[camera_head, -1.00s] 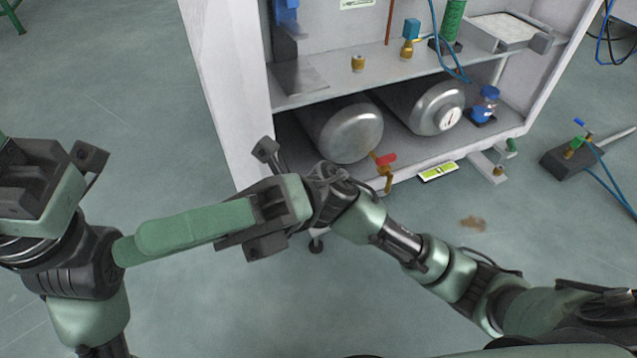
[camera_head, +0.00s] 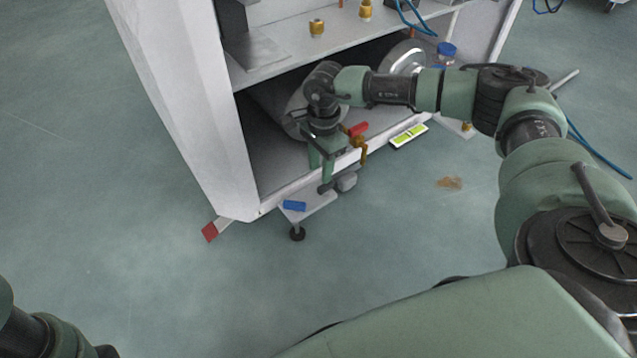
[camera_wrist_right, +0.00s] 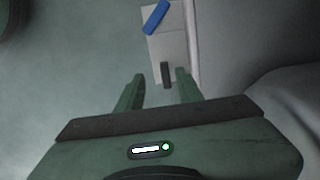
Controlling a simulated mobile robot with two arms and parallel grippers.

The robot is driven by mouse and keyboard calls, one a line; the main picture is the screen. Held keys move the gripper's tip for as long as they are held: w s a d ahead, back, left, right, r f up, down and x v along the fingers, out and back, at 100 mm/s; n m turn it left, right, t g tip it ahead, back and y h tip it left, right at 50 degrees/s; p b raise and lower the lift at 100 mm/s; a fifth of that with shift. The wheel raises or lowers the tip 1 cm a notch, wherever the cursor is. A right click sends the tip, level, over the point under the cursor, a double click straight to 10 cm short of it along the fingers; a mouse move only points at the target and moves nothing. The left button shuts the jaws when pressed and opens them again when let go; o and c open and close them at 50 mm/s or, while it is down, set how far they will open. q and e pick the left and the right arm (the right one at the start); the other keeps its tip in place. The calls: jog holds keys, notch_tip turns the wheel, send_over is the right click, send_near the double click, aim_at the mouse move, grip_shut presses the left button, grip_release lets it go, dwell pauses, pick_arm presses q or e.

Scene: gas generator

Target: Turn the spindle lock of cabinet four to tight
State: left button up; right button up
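The white cabinet (camera_head: 163,85) stands open at the front, with a small pale plate (camera_head: 308,208) at its lower front edge. A blue piece (camera_head: 294,206) lies on the plate; it also shows in the right wrist view (camera_wrist_right: 156,17). A small dark upright piece (camera_wrist_right: 166,75) stands on the plate's near end; I cannot tell if it is the spindle lock. My right gripper (camera_head: 327,180) points down just in front of the cabinet's edge. Its fingers (camera_wrist_right: 160,77) are apart, on either side of the dark piece in the picture; contact is unclear. My left gripper is out of view.
A red-handled brass valve (camera_head: 358,132) sits close to the right of my gripper. A green-yellow label or level (camera_head: 409,135) is on the cabinet's front edge. A red piece (camera_head: 209,231) juts out at the lower left corner.

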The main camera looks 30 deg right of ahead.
aim_at(326, 187)
jog(key=shift+w+d+h, duration=0.15)
jog(key=shift+d, duration=0.35)
jog(key=shift+w+d+h, duration=0.15)
jog(key=shift+d, duration=0.35)
jog(key=shift+d+f, duration=0.15)
notch_tip(326, 187, down, 7)
jog(key=b, duration=0.5)
jog(key=shift+f, duration=0.2)
grip_shut()
